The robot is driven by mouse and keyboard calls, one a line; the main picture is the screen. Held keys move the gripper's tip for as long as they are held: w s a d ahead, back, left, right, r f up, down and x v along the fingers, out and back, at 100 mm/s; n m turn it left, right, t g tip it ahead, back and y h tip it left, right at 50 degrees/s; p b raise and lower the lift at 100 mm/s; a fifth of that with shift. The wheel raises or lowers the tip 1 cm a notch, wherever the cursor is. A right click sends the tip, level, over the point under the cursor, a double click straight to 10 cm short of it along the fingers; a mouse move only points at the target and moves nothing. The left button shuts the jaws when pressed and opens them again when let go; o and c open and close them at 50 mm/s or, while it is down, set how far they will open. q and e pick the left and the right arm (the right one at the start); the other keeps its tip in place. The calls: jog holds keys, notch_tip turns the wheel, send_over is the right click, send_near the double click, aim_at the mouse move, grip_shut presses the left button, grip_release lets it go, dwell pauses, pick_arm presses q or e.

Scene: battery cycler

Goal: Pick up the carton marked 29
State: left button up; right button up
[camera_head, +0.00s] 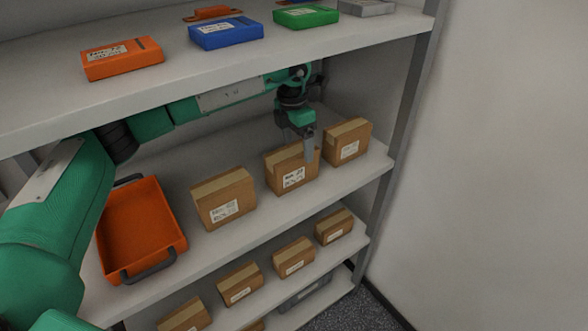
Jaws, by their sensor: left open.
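Three brown cartons with white labels stand on the middle shelf: a left one (223,199), a middle one (283,172) and a right one (346,143). The label print is too small to read, so I cannot tell which is marked 29. My left gripper (300,149) points down at the middle carton, jaws open. One finger shows in front of the carton's right part; the other finger is mostly hidden. I cannot tell whether the fingers touch it. My right gripper is not in view.
An orange tray (180,246) with dark handles stands left of the cartons. Several smaller cartons (293,257) are on the shelf below. The top shelf (150,87), holding orange, blue, green and grey cases, hangs over my arm. A shelf post (409,90) and wall stand right.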

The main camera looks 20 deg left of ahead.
aim_at(292, 166)
pick_arm(q)
jog(key=shift+s+a+f+n+y, duration=0.15)
jog(key=shift+s+a+n+y, duration=0.35)
jog(key=shift+s, duration=0.3)
jog(key=shift+s+a+f, duration=0.15)
jog(key=shift+s+f, duration=0.05)
jog(key=shift+f, duration=0.05)
jog(key=f, duration=0.2)
jog(key=f+p, duration=0.1)
jog(key=f, duration=0.1)
jog(key=f+p, duration=0.1)
jog(key=f, duration=0.1)
jog(key=shift+w+f, duration=0.15)
jog(key=shift+w, duration=0.2)
jog(key=shift+w+f, duration=0.1)
jog(key=shift+f, duration=0.35)
jog(key=shift+r, duration=0.1)
jog(key=c, duration=1.4)
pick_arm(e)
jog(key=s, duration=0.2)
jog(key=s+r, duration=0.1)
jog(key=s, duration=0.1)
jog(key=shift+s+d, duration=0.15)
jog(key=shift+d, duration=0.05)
